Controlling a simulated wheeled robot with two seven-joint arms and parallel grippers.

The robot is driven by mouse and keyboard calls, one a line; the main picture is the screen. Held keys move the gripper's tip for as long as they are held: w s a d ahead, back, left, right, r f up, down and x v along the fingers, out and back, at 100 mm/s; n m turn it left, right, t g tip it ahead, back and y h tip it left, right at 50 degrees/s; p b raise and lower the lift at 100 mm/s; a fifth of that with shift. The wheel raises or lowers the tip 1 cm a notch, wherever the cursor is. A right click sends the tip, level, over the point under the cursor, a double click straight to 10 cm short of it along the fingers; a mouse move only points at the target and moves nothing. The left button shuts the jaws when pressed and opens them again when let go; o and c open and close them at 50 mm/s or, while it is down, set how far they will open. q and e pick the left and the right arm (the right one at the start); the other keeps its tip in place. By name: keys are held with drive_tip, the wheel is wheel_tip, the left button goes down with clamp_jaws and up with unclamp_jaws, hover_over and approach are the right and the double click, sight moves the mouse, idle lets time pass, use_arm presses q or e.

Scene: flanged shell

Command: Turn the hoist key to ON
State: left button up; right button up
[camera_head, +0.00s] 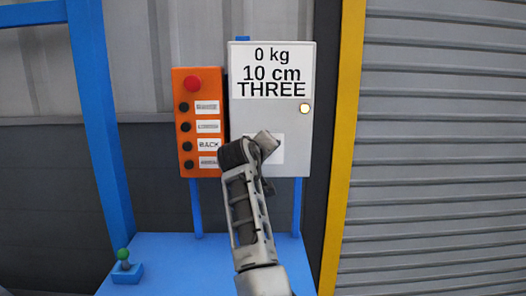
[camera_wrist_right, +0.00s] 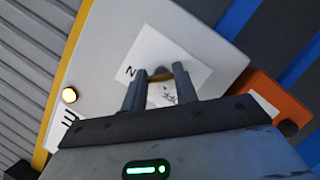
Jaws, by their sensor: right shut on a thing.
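In the head view my right gripper and wrist cover most of the label and the key. My left gripper is not in view.
An orange button panel (camera_head: 187,80) with a red button (camera_head: 193,84) and several black buttons is left of the cabinet. A yellow lamp (camera_head: 305,108) glows on the cabinet. A green-topped joystick (camera_head: 123,255) stands on the blue base at lower left. A yellow post (camera_head: 342,150) is on the right.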

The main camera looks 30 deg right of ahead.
idle(0.4)
drive_tip(key=o, duration=1)
use_arm(q)
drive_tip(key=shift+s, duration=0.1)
drive_tip(key=b, duration=0.1)
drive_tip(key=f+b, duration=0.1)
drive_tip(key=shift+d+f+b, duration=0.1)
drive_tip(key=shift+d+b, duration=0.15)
drive_tip(key=shift+b, duration=0.15)
use_arm(e)
drive_tip(key=v, duration=1.6)
drive_tip(key=shift+f, duration=0.1)
